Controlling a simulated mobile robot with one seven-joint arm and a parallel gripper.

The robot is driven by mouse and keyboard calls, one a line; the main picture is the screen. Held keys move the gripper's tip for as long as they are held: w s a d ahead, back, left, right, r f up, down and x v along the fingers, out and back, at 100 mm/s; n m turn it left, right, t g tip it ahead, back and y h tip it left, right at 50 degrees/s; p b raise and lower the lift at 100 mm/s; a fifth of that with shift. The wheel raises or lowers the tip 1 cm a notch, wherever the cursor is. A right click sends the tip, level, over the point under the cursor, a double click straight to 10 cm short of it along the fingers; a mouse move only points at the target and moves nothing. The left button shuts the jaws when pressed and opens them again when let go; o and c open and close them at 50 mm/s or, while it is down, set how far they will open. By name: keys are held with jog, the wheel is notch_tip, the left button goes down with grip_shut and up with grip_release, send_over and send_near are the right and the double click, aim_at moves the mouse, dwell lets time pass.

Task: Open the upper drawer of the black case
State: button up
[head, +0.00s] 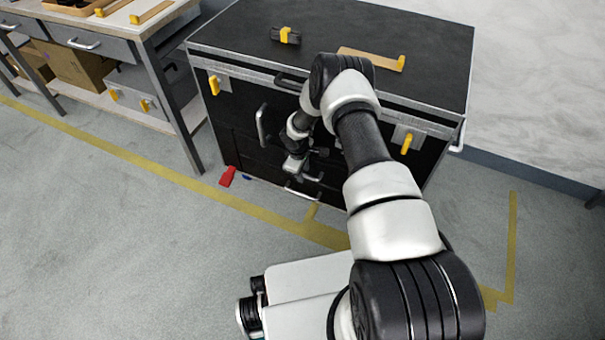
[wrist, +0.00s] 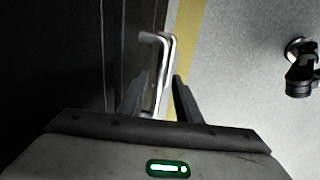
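The black case (head: 240,130) stands in the middle of the head view, with drawers low in its front. A silver drawer handle (head: 302,193) shows low on the front, and part of another handle (head: 315,178) shows just above it. My gripper (head: 296,164) is at the front beside these handles, partly hidden by my arm. In the wrist view, my gripper (wrist: 158,80) has its two fingers apart, with a silver handle (wrist: 152,38) reaching down between them. I cannot tell whether the fingers touch it. The drawer fronts look closed.
A yellow-latched lid closes the case; a wooden strip (head: 365,57) and a dark yellow-banded item (head: 286,36) lie on top. A workbench (head: 150,30) stands at left. A red object (head: 227,176) lies on the floor by the case. The floor in front is open.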

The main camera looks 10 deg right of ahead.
jog(key=shift+f, duration=0.15)
jog(key=shift+c, duration=0.4)
grip_shut()
